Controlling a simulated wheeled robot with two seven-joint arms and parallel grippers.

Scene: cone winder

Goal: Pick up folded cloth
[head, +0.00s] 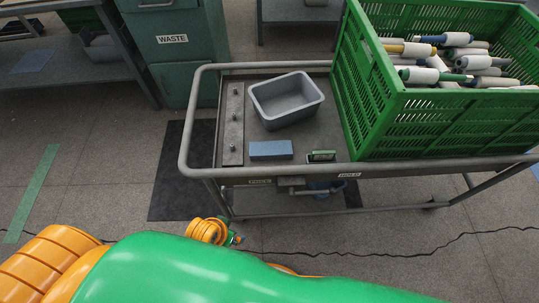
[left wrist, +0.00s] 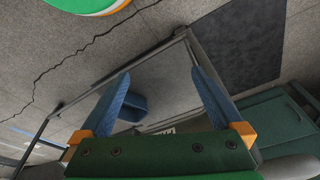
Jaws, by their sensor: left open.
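A blue-grey rectangular block (head: 270,150), which may be the folded cloth, lies on the cart top near its front edge in the head view. A second blue item (head: 326,189) shows partly on the cart's lower level, mostly hidden by the front rail. My left gripper (left wrist: 160,75) is open in the left wrist view, its two blue fingers wide apart with nothing gripped. A dark blue item (left wrist: 130,108) shows beyond the fingers; I cannot tell which it is. In the head view my green and orange arm covers the bottom, and no fingers are clear. My right gripper is not in view.
A tube rail edges the cart. A waste cabinet (head: 172,85) stands behind left. Floor before the cart is clear.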

